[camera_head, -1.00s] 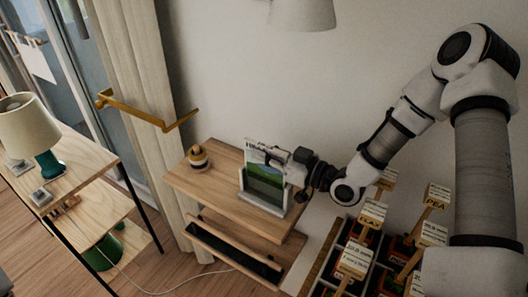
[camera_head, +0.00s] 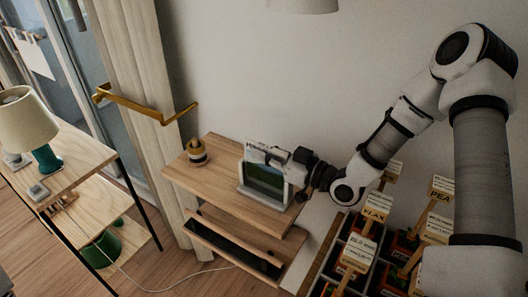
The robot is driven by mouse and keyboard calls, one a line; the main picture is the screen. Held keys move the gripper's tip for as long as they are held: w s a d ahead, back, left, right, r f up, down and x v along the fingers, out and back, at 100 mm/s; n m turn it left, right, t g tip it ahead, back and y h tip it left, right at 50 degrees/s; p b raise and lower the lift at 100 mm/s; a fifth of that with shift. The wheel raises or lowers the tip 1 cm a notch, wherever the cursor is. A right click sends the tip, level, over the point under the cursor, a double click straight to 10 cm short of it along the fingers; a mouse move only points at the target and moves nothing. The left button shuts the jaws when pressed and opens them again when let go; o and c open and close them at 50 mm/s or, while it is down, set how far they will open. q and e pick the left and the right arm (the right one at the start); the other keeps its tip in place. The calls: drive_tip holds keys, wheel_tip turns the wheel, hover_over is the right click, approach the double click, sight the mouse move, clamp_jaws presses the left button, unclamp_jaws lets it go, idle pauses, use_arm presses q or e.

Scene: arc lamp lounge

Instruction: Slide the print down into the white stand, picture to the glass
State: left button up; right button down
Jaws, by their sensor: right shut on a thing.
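The print (camera_head: 251,152), with a pale top edge with lettering, stands upright in the white stand (camera_head: 258,198) on the wooden wall shelf. A dark green picture area (camera_head: 264,178) shows in the stand's front. The print's top rises above the stand. My right gripper (camera_head: 268,156) reaches in from the right and is shut on the print near its top, hiding part of it. Whether the print rests on the stand's bottom cannot be told. My left gripper is not in view.
A small striped ornament (camera_head: 197,155) sits left of the stand on the shelf (camera_head: 215,180). A brass wall arm (camera_head: 150,112) juts out above. Seed boxes with labelled signs (camera_head: 375,208) stand at lower right. A lamp (camera_head: 28,120) is on the left table.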

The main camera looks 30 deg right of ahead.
drive_tip(key=shift+f+b, duration=0.95)
drive_tip(key=shift+f, duration=0.2)
drive_tip(key=c, duration=1.1)
unclamp_jaws()
drive_tip(key=shift+c, duration=0.2)
drive_tip(key=shift+r, duration=0.15)
